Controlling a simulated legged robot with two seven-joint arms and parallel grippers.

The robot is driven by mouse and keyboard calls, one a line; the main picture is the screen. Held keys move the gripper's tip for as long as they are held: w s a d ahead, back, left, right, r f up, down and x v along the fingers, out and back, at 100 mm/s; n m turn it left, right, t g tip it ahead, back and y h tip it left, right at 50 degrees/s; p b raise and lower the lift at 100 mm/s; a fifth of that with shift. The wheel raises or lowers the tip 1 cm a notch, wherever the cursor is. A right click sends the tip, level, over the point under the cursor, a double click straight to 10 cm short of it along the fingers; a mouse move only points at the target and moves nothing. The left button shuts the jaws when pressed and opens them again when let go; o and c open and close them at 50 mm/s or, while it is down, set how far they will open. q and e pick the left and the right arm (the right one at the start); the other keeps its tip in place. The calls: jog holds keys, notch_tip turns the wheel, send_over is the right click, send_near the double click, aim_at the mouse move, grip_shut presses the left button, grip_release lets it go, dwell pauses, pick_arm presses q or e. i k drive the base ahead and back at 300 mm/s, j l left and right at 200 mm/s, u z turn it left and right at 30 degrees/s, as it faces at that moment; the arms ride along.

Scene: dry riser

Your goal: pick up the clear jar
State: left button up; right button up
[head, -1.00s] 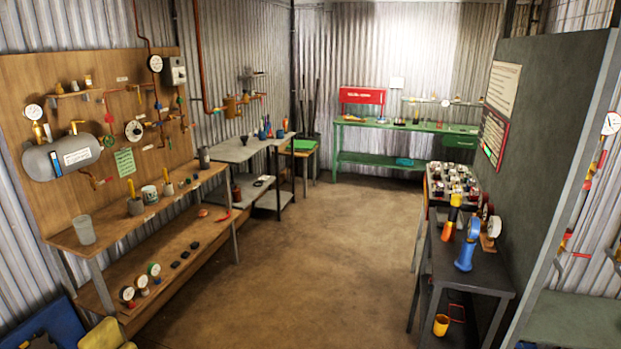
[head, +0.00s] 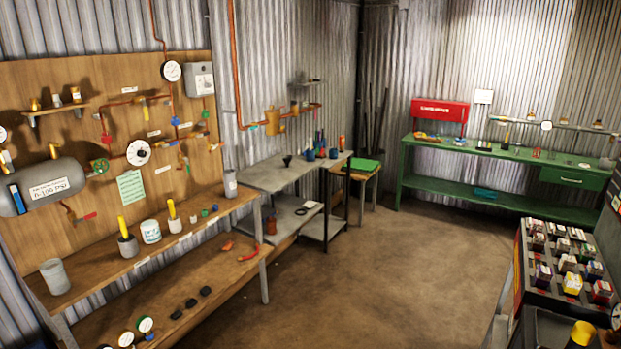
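A clear, greyish translucent jar (head: 55,277) stands upright at the near left end of the wooden bench's upper shelf (head: 95,287). It is the likely clear jar, and its mouth faces up. Another greyish container (head: 230,184) stands at the far end of the same shelf; I cannot tell whether it is clear. Neither of my grippers shows in the head view.
Grey pots with yellow handles (head: 127,243) and a white labelled tub (head: 150,232) stand right of the jar. Gauges (head: 145,325) lie on the lower shelf. A rack of small boxes (head: 565,262) is at right. The middle floor is clear.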

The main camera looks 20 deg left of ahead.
aim_at(57, 281)
jog(key=i+u, duration=0.2)
jog(key=i, duration=0.3)
jog(key=i+u, duration=0.25)
jog(key=i, duration=0.25)
jog(key=i+u, duration=0.2)
jog(key=i, duration=0.3)
jog(key=i+l+u, duration=0.25)
jog(key=i, duration=0.25)
